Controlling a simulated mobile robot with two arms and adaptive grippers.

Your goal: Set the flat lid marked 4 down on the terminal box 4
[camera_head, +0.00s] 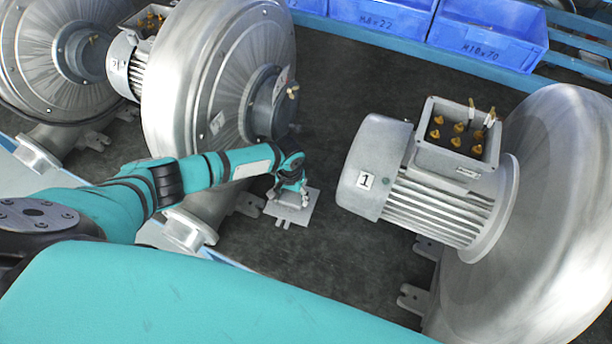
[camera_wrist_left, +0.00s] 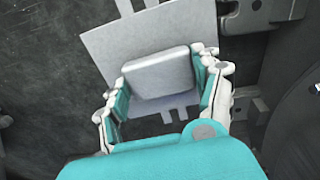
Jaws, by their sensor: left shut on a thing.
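My left gripper (camera_head: 291,192) is shut on the raised block of a light grey flat lid (camera_head: 298,212), low over the dark bench between two blowers. In the left wrist view the fingers (camera_wrist_left: 163,92) press on both sides of the block, and the lid's plate (camera_wrist_left: 200,22) spreads out beyond it. Tabs stick out at the plate's edges. I cannot see a number on the lid, nor tell whether it touches the bench. No terminal box marked 4 can be made out. My right gripper is not in view.
A motor marked 1 (camera_head: 385,176) with an open terminal box (camera_head: 452,158) and brass terminals stands at right. Another open terminal box (camera_head: 138,24) is at upper left; its motor's label is unreadable. Blue bins (camera_head: 487,37) line the back. The dark bench (camera_head: 335,100) is clear mid-picture.

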